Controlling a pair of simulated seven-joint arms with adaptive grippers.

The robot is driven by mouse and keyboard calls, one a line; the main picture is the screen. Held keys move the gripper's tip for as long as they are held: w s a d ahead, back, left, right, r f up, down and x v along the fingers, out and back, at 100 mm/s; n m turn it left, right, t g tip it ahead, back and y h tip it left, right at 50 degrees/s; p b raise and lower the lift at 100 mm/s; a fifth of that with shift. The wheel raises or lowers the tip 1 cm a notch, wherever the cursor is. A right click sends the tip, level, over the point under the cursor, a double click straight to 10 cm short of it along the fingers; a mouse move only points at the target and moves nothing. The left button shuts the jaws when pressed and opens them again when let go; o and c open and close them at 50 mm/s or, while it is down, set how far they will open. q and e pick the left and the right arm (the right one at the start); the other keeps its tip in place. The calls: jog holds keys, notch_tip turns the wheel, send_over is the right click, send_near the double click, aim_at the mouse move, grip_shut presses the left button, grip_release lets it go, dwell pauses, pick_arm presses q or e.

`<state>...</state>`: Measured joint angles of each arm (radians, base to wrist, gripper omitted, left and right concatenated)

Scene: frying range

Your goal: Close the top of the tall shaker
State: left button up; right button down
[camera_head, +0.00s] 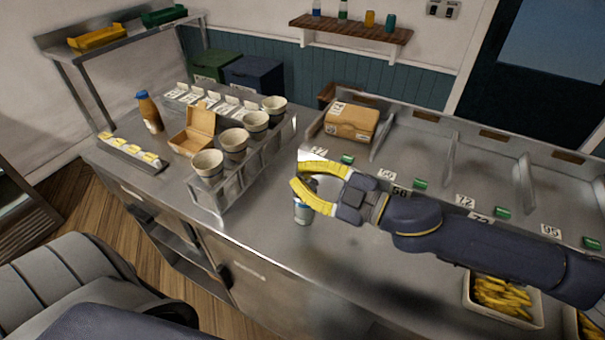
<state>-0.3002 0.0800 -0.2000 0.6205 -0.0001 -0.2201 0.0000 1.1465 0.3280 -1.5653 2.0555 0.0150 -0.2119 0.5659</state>
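A shaker (303,213) with a blue and pale body stands near the middle of the steel counter. My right gripper (297,175), with yellow fingers, is at its upper end. The fingers are apart, with something grey between them. The lower finger covers the shaker's top, so I cannot tell whether its lid is open or whether the fingers grip it. My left gripper is not in view.
A rack of grey cups (235,143) stands left of the shaker. An open carton (193,133) and a brown bottle (149,112) are farther left. A closed box (351,122) is behind. A fries tray (502,298) lies at lower right. The counter front is clear.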

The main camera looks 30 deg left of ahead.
jog(key=c, duration=1.6)
grip_release()
jog(key=d, duration=1.2)
jog(key=shift+s, duration=0.2)
jog(key=shift+w, duration=0.1)
